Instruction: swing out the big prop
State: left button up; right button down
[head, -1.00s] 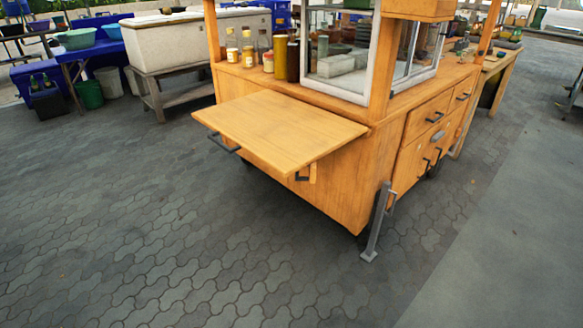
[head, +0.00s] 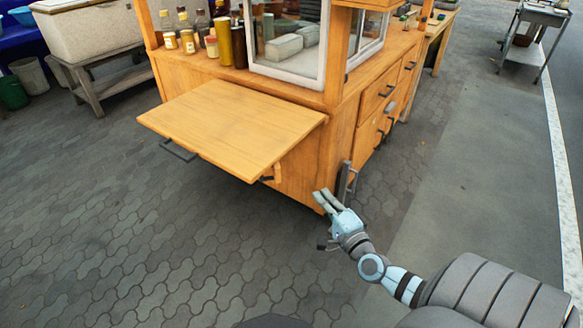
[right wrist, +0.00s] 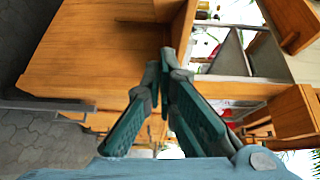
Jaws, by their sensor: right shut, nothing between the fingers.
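The grey metal prop (head: 346,180) stands at the near corner of the wooden food cart (head: 306,160). My right gripper hides its lower part in the head view. My right gripper (head: 322,200) is shut and empty, its fingertips just left of the prop in the picture. I cannot tell whether they touch it. In the right wrist view the fingers (right wrist: 166,68) come together in front of the cart's wooden panels (right wrist: 100,50). The fold-out shelf (head: 230,125) sticks out level from the cart's end. My left gripper is out of view.
Bottles (head: 188,38) and a glass case (head: 290,50) stand on the cart top. The shelf's grey handle (head: 178,151) sticks out at its front edge.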

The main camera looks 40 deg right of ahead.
pick_arm(q)
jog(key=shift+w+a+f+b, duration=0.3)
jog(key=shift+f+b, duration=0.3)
jog(key=shift+b, duration=0.15)
pick_arm(e)
jog(key=w+a, duration=0.1)
jog(key=w, duration=1)
jog(key=shift+w+r, duration=0.2)
jog(key=shift+w, duration=0.1)
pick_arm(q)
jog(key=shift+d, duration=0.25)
pick_arm(e)
jog(key=shift+a+m, duration=0.15)
jog(key=shift+m, duration=0.15)
